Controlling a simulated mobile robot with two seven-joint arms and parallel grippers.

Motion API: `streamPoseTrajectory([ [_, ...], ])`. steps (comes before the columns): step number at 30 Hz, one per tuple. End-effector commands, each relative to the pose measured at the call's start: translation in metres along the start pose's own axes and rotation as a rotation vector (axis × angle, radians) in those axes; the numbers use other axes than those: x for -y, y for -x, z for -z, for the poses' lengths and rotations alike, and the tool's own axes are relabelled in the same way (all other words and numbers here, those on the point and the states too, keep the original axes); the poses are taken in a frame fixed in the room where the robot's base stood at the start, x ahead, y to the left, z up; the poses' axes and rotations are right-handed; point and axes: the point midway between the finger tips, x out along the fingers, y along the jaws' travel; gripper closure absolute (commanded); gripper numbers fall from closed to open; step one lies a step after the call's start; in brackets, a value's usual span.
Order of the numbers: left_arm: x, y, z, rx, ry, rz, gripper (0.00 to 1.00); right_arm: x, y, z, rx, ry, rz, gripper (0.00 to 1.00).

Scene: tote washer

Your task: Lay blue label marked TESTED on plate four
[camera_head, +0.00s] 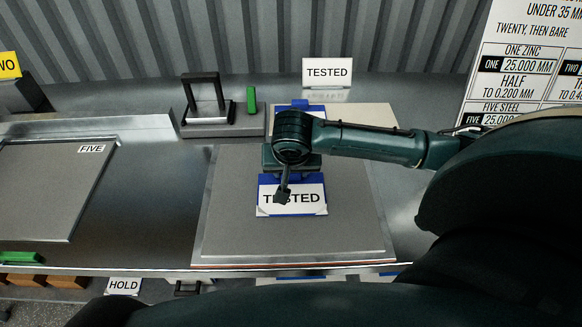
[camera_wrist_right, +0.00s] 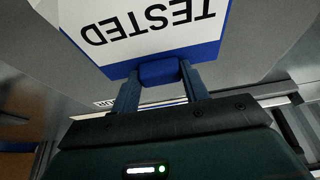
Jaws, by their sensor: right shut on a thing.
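The blue label marked TESTED (camera_head: 309,206) has a white face and a blue border; it shows over the middle of a grey plate (camera_head: 235,225). It also fills the top of the right wrist view (camera_wrist_right: 150,25), lettering upside down. My right gripper (camera_wrist_right: 160,72) is shut on the blue tab at the label's edge. In the head view my right arm comes from the right and hides part of the label and the plate's back edge. I cannot tell whether the label touches the plate. The plate's number tag is not readable. My left gripper is not in view.
A plate marked FIVE (camera_head: 50,190) lies to the left. Behind stand a TESTED sign (camera_head: 327,72), a green block (camera_head: 251,100) and a dark handled block (camera_head: 205,105). A HOLD sign (camera_head: 123,286) is below the front edge. A rules board (camera_head: 525,65) stands at right.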

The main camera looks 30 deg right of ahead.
Motion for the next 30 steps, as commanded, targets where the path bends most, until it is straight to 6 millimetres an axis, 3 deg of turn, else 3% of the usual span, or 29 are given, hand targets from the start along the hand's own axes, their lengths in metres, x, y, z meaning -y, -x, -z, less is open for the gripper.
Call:
streamPoseTrajectory([
  [3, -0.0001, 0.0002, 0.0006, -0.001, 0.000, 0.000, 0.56, -0.0001, -0.0017, -0.0007, 0.000, 0.000, 0.000, 0.79],
  [4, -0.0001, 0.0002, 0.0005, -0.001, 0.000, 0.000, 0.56, -0.0001, -0.0016, -0.0005, 0.000, 0.000, 0.000, 0.53],
  [12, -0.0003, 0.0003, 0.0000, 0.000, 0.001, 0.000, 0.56, -0.0002, -0.0015, -0.0005, 0.000, 0.000, -0.001, 0.31],
  [30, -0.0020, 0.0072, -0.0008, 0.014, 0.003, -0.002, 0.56, -0.0001, 0.0070, 0.0030, 0.000, 0.000, 0.000, 0.30],
])
